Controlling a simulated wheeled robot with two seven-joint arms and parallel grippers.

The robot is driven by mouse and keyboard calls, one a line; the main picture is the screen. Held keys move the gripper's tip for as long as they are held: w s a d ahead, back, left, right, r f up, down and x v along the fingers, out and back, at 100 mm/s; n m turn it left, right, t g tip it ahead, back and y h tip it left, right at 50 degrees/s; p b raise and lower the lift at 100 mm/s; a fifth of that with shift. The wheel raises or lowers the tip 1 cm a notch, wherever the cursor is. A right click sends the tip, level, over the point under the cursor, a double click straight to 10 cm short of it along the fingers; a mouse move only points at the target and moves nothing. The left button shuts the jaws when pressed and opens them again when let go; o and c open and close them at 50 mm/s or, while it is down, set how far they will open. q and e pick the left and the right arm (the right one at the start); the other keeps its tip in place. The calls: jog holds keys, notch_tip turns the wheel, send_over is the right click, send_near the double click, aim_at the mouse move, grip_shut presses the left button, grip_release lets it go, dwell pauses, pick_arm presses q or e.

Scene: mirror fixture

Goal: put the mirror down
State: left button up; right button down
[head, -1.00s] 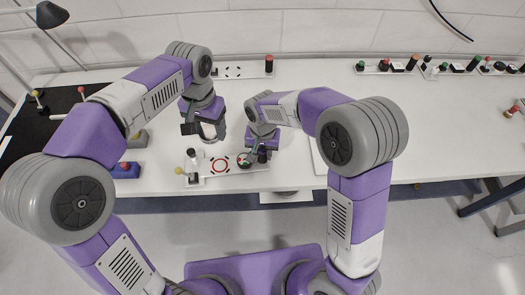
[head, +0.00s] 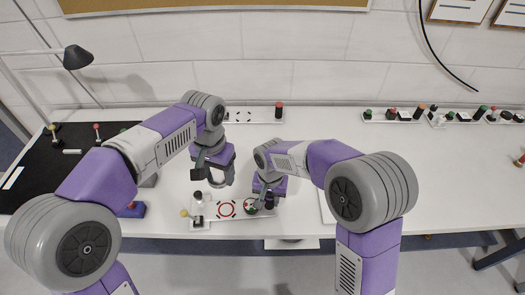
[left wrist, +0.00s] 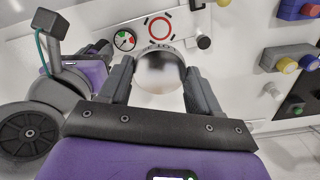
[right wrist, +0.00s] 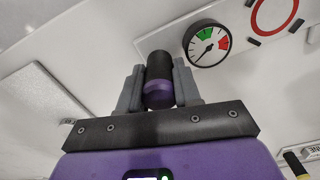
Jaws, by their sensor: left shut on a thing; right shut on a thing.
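A round, shiny grey mirror (left wrist: 160,72) sits between the fingers of my left gripper (left wrist: 158,62), which is shut on it. In the head view the left gripper (head: 216,180) is behind the white fixture board (head: 238,214), apart from its red ring (head: 226,209). The ring also shows in the left wrist view (left wrist: 160,27), bare. My right gripper (right wrist: 159,75) is shut on a dark upright cylinder (right wrist: 158,65) beside the board's gauge (right wrist: 207,44). In the head view the right gripper (head: 269,190) partly hides the board's right end.
A yellow knob (head: 184,213) and a black knob (head: 198,197) stand at the board's left end. A black mat (head: 50,165) lies at left with a lamp (head: 76,57) behind. A row of small parts stands at back right. The table's right middle is mostly clear.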

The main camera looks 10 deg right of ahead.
aim_at(218, 177)
pick_arm(q)
notch_tip(218, 177, down, 12)
jog(key=shift+f+m, duration=0.2)
jog(key=shift+m, duration=0.8)
notch_tip(218, 177, down, 4)
jog(key=shift+f, duration=0.1)
jog(key=shift+s, duration=0.1)
jog(key=shift+s+a+f, duration=0.15)
jog(key=shift+s+f, duration=0.05)
jog(key=shift+f, duration=0.45)
jog(key=o, duration=1.1)
jog(key=shift+r, duration=0.4)
jog(key=r, duration=1.2)
jog(key=shift+w+r, duration=0.2)
jog(key=shift+r, duration=0.2)
